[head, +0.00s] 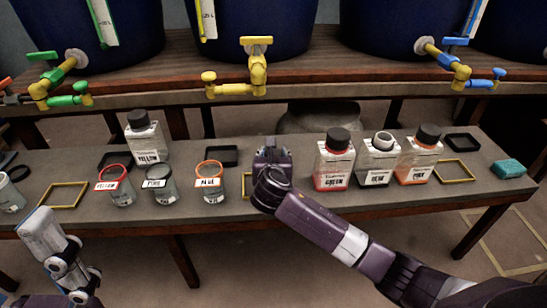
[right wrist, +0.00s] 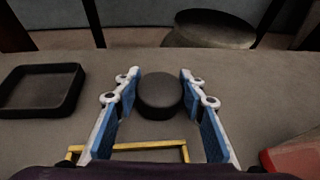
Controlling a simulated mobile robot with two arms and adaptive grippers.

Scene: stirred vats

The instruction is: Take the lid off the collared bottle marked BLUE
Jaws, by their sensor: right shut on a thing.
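My right gripper (head: 270,160) is over the middle of the bench, left of the red bottle. In the right wrist view it (right wrist: 160,92) is shut on a round black lid (right wrist: 160,95), with one finger on either side. No bottle shows under the lid. A square clear bottle (head: 379,160) with dark contents stands between the red and orange bottles. Its pale neck is open, with no lid on it. Its label is too small to read surely. A jar with an orange collar (head: 209,184), labelled seemingly BLUE, stands left of my gripper.
A red bottle (head: 333,163) and an orange bottle (head: 418,155) have black lids. A black tray (right wrist: 40,90) and a yellow frame (right wrist: 150,147) lie near my right gripper. Several jars stand at left. A teal sponge (head: 509,168) lies far right. Vat taps overhang behind.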

